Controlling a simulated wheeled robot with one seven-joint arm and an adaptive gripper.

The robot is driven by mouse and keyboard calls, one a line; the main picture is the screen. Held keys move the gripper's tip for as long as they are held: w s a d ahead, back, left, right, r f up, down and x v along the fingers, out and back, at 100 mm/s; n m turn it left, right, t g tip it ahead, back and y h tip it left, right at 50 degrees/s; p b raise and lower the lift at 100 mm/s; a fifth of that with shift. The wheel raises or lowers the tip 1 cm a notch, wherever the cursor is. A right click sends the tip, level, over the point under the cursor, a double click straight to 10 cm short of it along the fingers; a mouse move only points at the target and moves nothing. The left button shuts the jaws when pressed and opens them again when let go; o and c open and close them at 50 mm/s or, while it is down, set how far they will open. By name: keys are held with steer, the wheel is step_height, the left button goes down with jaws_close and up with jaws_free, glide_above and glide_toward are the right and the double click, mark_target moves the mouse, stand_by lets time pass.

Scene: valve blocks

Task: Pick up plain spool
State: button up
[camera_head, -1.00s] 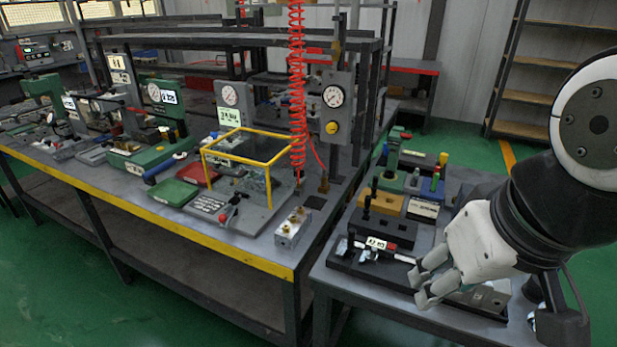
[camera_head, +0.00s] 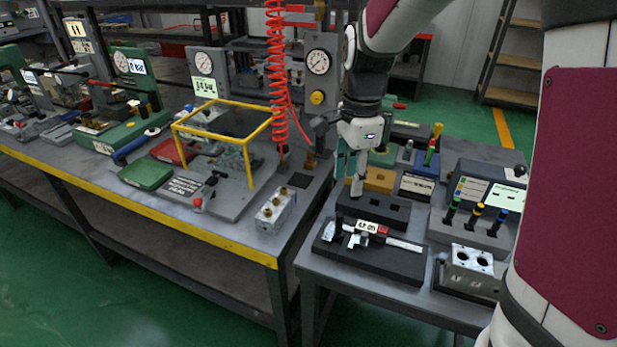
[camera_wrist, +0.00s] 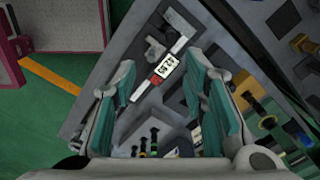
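My gripper (camera_head: 349,180) points down above the right-hand bench, over the area of the black block with square holes (camera_head: 373,208). In the wrist view its two teal-padded fingers (camera_wrist: 165,98) are wide apart with nothing held between them. Several dark spool-like pins with coloured tops (camera_head: 474,213) stand in a grey holder to the right of the gripper. Dark pins (camera_wrist: 148,142) also show low in the wrist view, between the fingers. I cannot tell which piece is the plain spool; it may be hidden behind my gripper or arm.
A caliper-like tool (camera_head: 385,238) with a white label lies on a black base at the bench front. A metal block with two holes (camera_head: 471,270) stands to its right. A yellow block (camera_head: 378,180) is close behind the gripper. A red coiled hose (camera_head: 276,80) hangs to the left.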

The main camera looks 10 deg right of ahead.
mark_target(340, 214)
steer(key=shift+m, duration=0.6)
steer(key=f, duration=0.3)
steer(key=w+f, duration=0.1)
steer(key=f, duration=0.2)
steer(key=w+f+b, duration=0.1)
steer(key=f, duration=0.3)
steer(key=shift+a+f, duration=0.2)
steer(key=shift+f, duration=1.15)
steer(key=shift+a+f, duration=0.15)
steer(key=shift+f, duration=1.2)
jaws_close()
